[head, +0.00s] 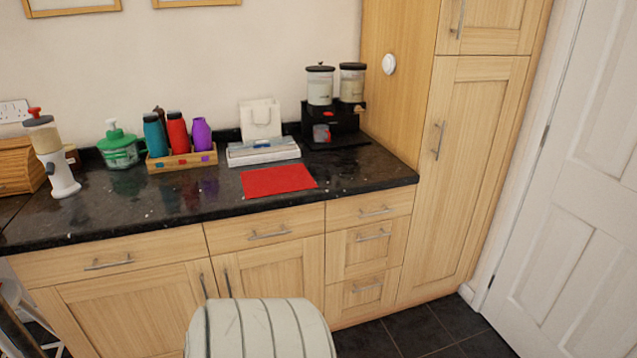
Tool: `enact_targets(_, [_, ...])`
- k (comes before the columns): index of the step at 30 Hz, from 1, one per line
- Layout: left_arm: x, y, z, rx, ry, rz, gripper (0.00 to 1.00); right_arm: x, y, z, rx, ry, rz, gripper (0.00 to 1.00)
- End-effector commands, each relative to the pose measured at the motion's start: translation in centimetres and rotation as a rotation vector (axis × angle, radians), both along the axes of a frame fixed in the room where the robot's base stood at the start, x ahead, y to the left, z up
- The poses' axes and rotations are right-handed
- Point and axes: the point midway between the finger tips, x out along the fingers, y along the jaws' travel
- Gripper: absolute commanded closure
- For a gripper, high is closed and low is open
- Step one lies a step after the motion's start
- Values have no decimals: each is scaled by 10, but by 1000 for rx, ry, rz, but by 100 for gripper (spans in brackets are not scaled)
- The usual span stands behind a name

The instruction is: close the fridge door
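No fridge can be made out in the head view. A tall wooden cabinet (462,170) stands to the right of the counter, with its upper and lower doors shut. I cannot tell whether it hides a fridge. A white panelled door (575,190) is at the right edge; it looks like a room door. Neither of my grippers is in view.
A black granite counter (350,187) holds a drinks dispenser (333,110), a red mat (278,180), a bottle rack (181,160), a green chopper (120,150) and a white grinder (52,155). A pale ribbed rounded thing (260,330) stands in front. Dark floor tiles (420,328) are bare at lower right.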

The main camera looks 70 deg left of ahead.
Motion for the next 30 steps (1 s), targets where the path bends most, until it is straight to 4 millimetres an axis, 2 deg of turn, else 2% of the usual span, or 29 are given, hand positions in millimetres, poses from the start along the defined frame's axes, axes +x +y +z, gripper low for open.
enact_targets(30, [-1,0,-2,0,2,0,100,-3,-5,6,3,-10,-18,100])
